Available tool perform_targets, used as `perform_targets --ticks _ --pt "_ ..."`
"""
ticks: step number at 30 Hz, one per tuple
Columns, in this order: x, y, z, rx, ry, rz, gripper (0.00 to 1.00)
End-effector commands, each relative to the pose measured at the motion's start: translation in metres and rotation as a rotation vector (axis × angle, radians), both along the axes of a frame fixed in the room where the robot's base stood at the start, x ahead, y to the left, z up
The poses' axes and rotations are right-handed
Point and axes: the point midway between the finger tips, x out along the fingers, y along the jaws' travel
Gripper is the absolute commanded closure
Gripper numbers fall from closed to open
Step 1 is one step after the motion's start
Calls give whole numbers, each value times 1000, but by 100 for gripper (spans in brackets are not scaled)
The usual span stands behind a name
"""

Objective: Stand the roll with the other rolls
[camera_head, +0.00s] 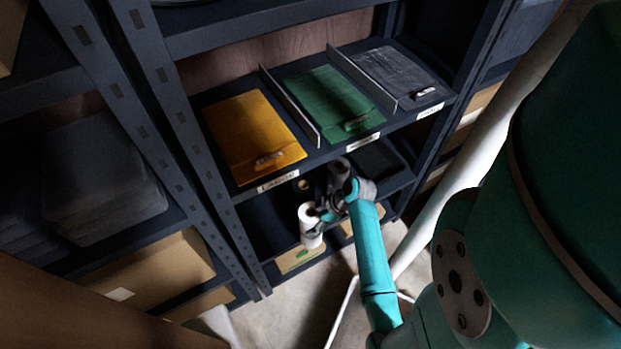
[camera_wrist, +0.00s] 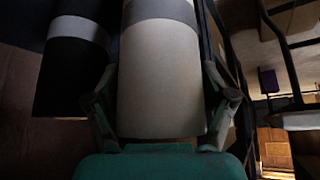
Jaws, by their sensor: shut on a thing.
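A white roll (camera_head: 311,226) is upright or nearly so in my gripper (camera_head: 322,216), at the front of the lower shelf bay in the head view. In the wrist view the pale roll (camera_wrist: 160,75), with a grey band near its far end, fills the space between the two fingers of my gripper (camera_wrist: 163,98). A dark roll (camera_wrist: 72,75) with a light grey band is beside it on the left, apart from it. A small tan ring (camera_head: 303,185) behind the held roll may be the dark roll's end. The held roll's base contact is unclear.
The dark shelf (camera_head: 240,195) above holds yellow (camera_head: 250,130), green (camera_head: 325,100) and grey (camera_head: 395,78) folders between thin dividers. A cardboard box (camera_head: 300,257) sits below the roll. A shelf upright (camera_head: 200,150) stands left; a pale pipe (camera_head: 460,185) runs right.

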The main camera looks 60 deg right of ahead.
Motion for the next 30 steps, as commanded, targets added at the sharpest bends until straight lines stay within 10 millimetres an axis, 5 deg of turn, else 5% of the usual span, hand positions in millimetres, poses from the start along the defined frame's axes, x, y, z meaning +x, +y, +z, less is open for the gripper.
perform_targets --ticks 8,24,30 --pt "10 3 1 -2 -1 10 87" --pt "113 44 1 -2 -2 10 87" --pt "128 49 1 -1 -1 4 87"
